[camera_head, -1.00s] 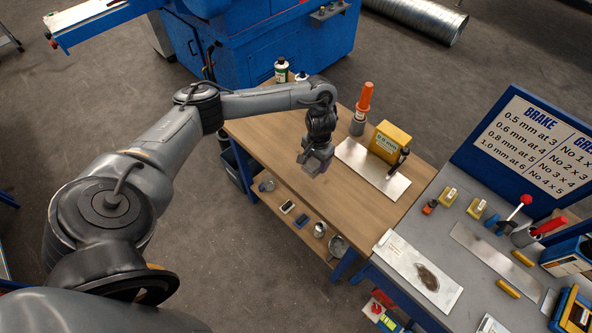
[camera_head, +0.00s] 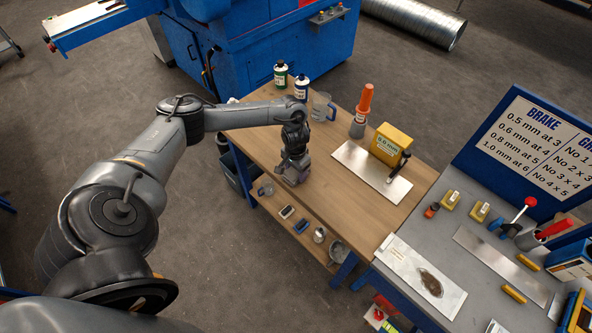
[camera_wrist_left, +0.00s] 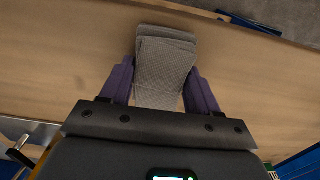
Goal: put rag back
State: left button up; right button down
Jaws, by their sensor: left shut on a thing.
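The grey folded rag (camera_wrist_left: 166,62) shows between the two purple fingers in the left wrist view. My left gripper (camera_head: 292,176) is shut on the rag, and the wooden bench top lies beneath it in that view. In the head view the gripper points down over the left front part of the wooden bench (camera_head: 335,205). The rag is mostly hidden by the gripper there. I cannot tell whether the rag touches the wood. My right gripper is not in view.
Bottles (camera_head: 281,73), a clear jug (camera_head: 322,107) and an orange-handled tool in a grey holder (camera_head: 358,125) stand towards the bench's back. A metal sheet (camera_head: 360,165) and yellow block (camera_head: 391,145) lie to the right. Bare wood surrounds the gripper.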

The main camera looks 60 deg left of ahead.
pick_arm(q)
jog(key=shift+f, duration=0.1)
jog(key=o, duration=0.9)
